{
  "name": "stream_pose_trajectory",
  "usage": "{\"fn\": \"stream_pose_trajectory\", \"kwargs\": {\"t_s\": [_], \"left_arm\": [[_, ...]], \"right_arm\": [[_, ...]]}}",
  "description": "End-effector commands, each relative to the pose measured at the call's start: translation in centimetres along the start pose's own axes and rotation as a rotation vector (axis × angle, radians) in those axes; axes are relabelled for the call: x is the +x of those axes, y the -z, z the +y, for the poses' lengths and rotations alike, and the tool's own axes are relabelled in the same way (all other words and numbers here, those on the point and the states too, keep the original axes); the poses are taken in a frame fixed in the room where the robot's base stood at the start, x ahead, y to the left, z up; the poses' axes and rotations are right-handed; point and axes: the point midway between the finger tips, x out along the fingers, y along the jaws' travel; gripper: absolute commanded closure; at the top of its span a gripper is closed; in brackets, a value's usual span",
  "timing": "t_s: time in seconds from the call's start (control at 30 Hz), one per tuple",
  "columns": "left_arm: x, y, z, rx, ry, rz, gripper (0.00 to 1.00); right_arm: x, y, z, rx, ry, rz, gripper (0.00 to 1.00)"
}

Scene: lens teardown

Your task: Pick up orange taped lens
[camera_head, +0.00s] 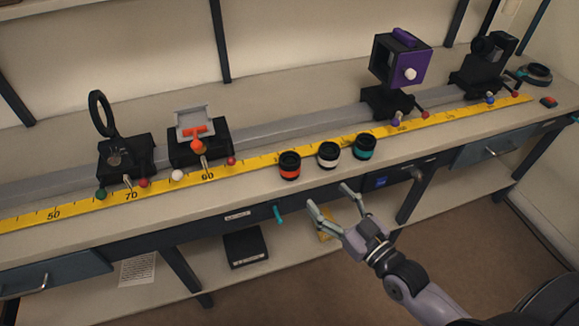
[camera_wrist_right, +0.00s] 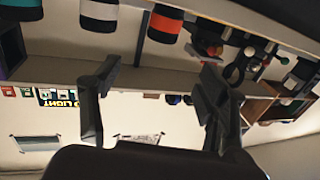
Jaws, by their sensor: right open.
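The orange taped lens (camera_head: 289,166) is a short black cylinder with an orange band, standing upright on the bench in front of the yellow ruler. My right gripper (camera_head: 329,196) is open and empty, just off the bench's front edge, below and to the right of the orange taped lens. Its spread fingers also show in the right wrist view (camera_wrist_right: 160,66). My left gripper is not in view.
A rail with a yellow ruler (camera_head: 256,161) runs along the bench. It carries a ring mount (camera_head: 101,114), a grey-plate mount with an orange clip (camera_head: 195,122), a purple cube mount (camera_head: 402,62) and a black mount (camera_head: 483,62). A teal handle (camera_head: 279,215) juts from the bench front.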

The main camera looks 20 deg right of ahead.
Motion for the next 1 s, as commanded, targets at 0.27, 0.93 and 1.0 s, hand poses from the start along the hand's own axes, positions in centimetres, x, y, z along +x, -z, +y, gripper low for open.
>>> {"fn": "stream_pose_trajectory", "kwargs": {"t_s": [0.27, 0.93, 1.0], "left_arm": [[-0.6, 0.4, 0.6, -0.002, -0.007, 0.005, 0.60], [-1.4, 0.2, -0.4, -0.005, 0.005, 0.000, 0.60], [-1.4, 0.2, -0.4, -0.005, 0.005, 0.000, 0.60]], "right_arm": [[6.0, 0.2, 0.0, 0.001, -0.001, 0.002, 0.32], [14.8, 0.3, -0.4, 0.001, 0.000, -0.002, 0.32], [15.6, 0.2, -0.4, 0.001, -0.001, -0.002, 0.32]]}}
